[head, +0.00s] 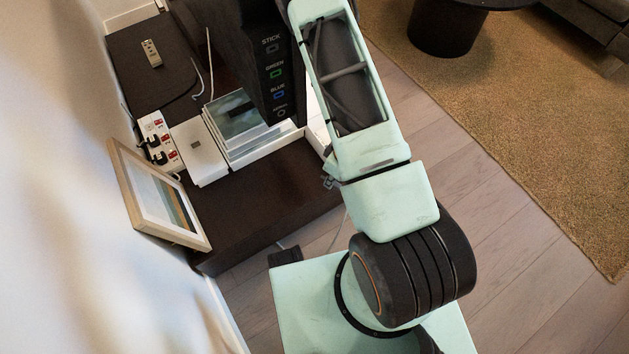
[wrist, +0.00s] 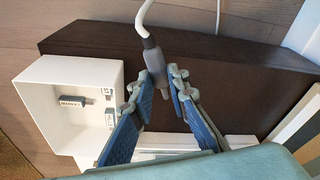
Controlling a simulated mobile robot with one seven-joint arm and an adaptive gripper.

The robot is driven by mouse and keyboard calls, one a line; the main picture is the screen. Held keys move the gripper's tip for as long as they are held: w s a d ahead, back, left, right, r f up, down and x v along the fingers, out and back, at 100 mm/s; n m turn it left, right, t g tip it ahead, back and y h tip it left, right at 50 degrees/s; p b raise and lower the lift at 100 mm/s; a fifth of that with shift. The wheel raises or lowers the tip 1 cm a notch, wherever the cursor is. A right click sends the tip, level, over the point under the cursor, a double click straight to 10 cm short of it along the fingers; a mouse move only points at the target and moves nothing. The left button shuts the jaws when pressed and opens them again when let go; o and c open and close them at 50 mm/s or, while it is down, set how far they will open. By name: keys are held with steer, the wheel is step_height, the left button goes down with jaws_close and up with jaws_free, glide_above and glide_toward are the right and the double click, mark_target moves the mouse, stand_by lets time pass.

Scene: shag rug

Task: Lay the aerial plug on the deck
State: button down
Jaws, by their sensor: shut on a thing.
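In the wrist view, a grey plug (wrist: 155,64) on a white cable sits between the two fingertips of my gripper (wrist: 162,82). My gripper is shut on it near the tips and holds it over the dark brown top of a low cabinet (wrist: 240,62). I cannot tell whether the plug touches that top. In the head view, the cabinet top (head: 245,205) shows left of my arm, which hides most of the gripper and the plug. I cannot tell which surface is called the deck.
A white box (wrist: 60,76) with a small grey labelled piece (wrist: 72,101) lies left of my gripper. A dark upright unit (head: 268,50) stands beside my arm.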

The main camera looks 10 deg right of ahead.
steer(key=b, duration=0.2)
glide_above(313, 183)
steer(key=f, duration=0.4)
steer(key=s+f, duration=0.1)
steer(key=f, duration=0.1)
steer(key=shift+d+f, duration=0.3)
steer(key=shift+f, duration=0.1)
steer(key=shift+w+a+f+b, duration=0.15)
steer(key=shift+f+b, duration=0.25)
steer(key=shift+f, duration=0.45)
steer(key=shift+w+d+f+b, duration=0.1)
steer(key=shift+f+b, duration=0.3)
steer(key=shift+f, duration=0.4)
steer(key=shift+f, duration=0.15)
steer(key=c, duration=1.8)
jaws_free()
steer(key=shift+c, duration=0.2)
step_height(313, 183, up, 12)
steer(key=s+d+p, duration=0.1)
steer(key=p, duration=0.3)
steer(key=shift+s+d+p, duration=0.15)
steer(key=shift+s+p, duration=0.2)
